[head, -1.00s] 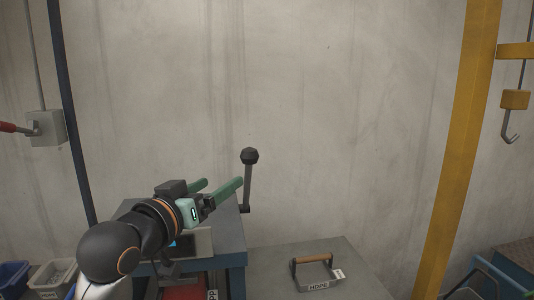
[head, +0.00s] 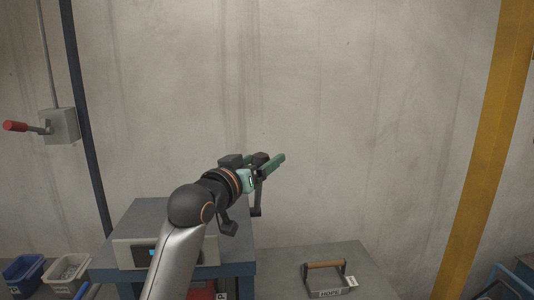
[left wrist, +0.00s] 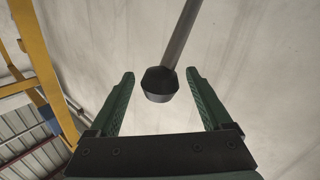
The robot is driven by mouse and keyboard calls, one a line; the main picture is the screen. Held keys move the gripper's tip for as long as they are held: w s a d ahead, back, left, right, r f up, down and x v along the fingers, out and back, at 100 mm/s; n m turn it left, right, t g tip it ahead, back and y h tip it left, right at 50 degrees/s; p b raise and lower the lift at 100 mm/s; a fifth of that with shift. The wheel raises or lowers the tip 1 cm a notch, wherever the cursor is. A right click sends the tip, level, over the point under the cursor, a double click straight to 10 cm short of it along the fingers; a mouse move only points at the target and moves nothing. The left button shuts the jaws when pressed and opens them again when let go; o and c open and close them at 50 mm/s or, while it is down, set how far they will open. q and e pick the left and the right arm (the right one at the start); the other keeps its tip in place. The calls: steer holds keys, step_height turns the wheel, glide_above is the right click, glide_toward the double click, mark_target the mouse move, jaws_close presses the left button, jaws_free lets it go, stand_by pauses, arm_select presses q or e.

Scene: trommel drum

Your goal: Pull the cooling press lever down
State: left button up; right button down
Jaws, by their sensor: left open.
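The cooling press lever is a grey rod with a dark knob. In the left wrist view the lever knob (left wrist: 160,84) sits between the two green fingers, with gaps on both sides. My left gripper (head: 272,163) is open around the knob height and not closed on it; its fingertips also show in the left wrist view (left wrist: 160,75). My right gripper is not in view.
A low grey table with a wooden-handled HDPE mould (head: 325,278) is right of the press. A wall box with a red-handled lever (head: 28,127) is at left. Bins (head: 25,270) stand at lower left. A yellow post (head: 480,140) rises at right.

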arm_select(q)
steer(key=shift+p+x, duration=0.3)
steer(key=shift+x, duration=1.25)
jaws_close()
